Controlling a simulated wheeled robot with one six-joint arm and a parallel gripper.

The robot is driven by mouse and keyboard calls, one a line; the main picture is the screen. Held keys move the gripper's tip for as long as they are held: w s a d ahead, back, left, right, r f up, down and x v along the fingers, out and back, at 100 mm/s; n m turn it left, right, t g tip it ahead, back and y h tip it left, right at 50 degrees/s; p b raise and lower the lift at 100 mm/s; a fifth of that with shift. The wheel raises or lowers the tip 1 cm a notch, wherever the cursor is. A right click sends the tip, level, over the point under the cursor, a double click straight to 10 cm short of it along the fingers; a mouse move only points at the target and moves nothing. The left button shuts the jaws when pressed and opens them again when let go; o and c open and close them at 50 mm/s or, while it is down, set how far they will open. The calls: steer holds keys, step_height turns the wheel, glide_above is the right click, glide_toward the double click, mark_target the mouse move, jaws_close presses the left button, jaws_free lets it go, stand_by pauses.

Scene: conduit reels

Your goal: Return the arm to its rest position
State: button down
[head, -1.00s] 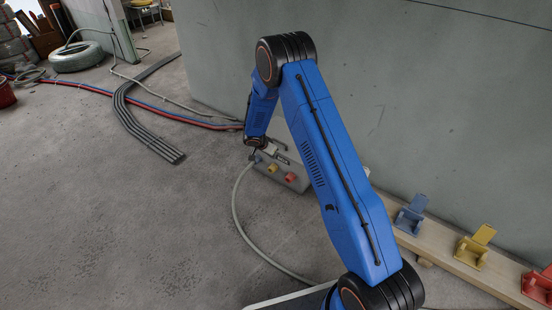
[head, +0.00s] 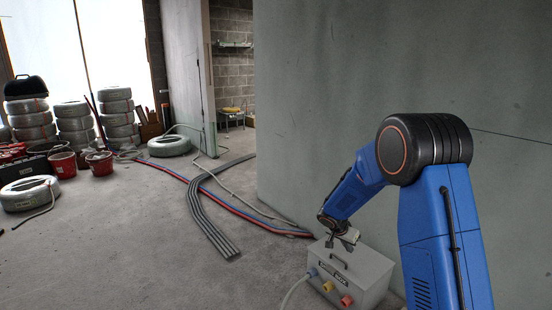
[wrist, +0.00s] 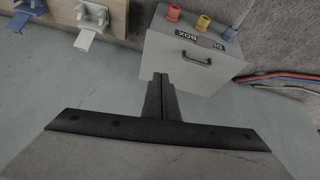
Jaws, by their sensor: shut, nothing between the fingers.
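My blue arm rises at the right of the head view and bends down to my gripper (head: 340,243). The gripper is just in front of or above a grey box (head: 372,276), apart from or touching it I cannot tell there. The box has a dark handle, a label and blue, yellow and red sockets. In the wrist view my gripper (wrist: 160,82) is shut and empty, its two fingers together. The grey box (wrist: 165,55) lies beyond the fingertips, with its handle and sockets in sight.
A grey wall (head: 330,100) stands close behind the arm. Grey conduits (head: 210,225) and red and blue cables run over the floor at the left. Stacked conduit reels (head: 75,125) and red buckets (head: 98,163) stand farther back.

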steer(key=s+d+r+n+y, duration=0.1)
steer(key=s+d+r+n, duration=0.25)
steer(key=s+r, duration=1.75)
steer(key=s+a+r+n+y, duration=0.1)
steer(key=s+a+n+y, duration=0.1)
steer(key=s, duration=1.2)
steer(key=s+a+r+n+t+y, duration=0.1)
steer(key=s+a+n+y, duration=0.1)
steer(key=s, duration=1.2)
steer(key=shift+s+r+n, duration=0.2)
steer(key=shift+s+n, duration=0.1)
steer(key=shift+n, duration=0.45)
